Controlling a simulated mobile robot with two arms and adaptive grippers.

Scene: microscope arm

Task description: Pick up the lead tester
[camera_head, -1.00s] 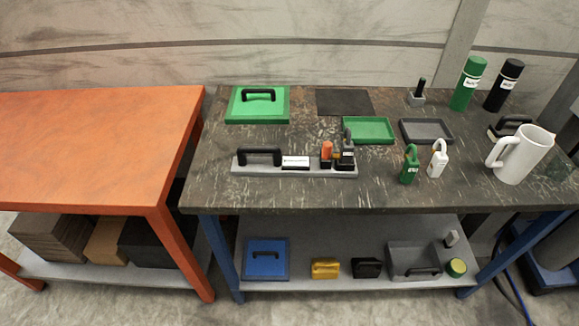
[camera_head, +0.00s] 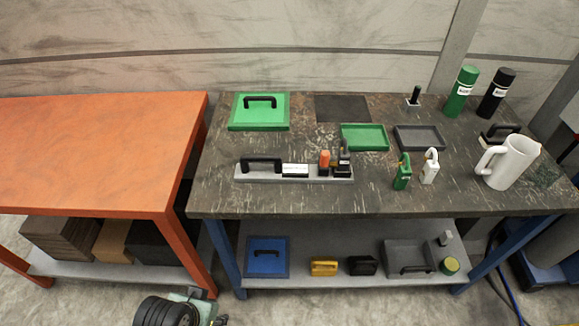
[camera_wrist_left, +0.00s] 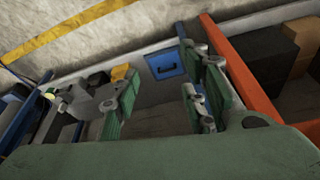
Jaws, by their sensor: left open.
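A long grey bar (camera_head: 318,175) lies on the dark worktop, with a black arched handle, a white label, and an orange-topped piece (camera_head: 325,160) and a dark upright piece (camera_head: 343,155) at its right end. No part is clearly marked as the lead tester, so I cannot tell which object it is. My left gripper (camera_wrist_left: 160,95) is open and empty in the left wrist view, its green-padded fingers spread. My left arm (camera_head: 170,311) shows at the bottom of the head view, below and in front of the worktop. The right gripper is out of view.
The worktop (camera_head: 225,202) also holds a green lidded box (camera_head: 259,111), green and grey trays, two padlocks, a white jug (camera_head: 508,162) and two bottles. An orange table (camera_head: 90,150) stands left. The lower shelf holds a blue box (camera_head: 267,258) and other items.

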